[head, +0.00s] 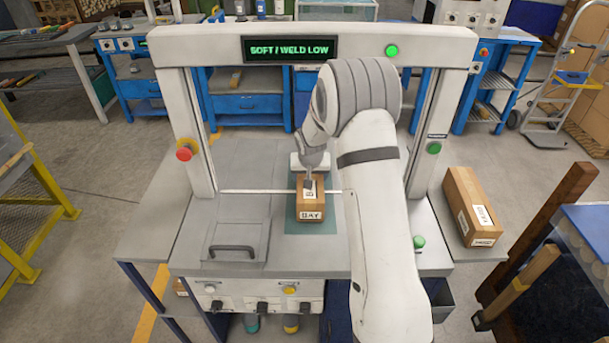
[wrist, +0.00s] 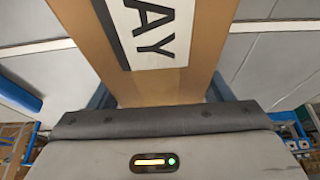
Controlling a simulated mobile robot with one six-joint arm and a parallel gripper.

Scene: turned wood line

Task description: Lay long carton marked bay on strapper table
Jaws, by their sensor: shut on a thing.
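The long carton marked BAY (head: 311,213) is brown cardboard with white labels. It is under the arch of the strapper, over the teal mat on the strapper table (head: 240,208), with its BAY end facing the front. My gripper (head: 309,184) is above the carton and shut on it. In the wrist view the carton (wrist: 160,85) fills the space between the fingers, with the letters AY showing. I cannot tell whether its underside touches the mat. Part of the table is hidden behind my arm.
Another long carton (head: 464,209) with a different label lies on the right side shelf. The strapper arch (head: 200,140) has a display reading SOFT / WELD LOW (head: 289,50) and a red stop button (head: 184,152). A grey lid with a black handle (head: 233,247) is front left.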

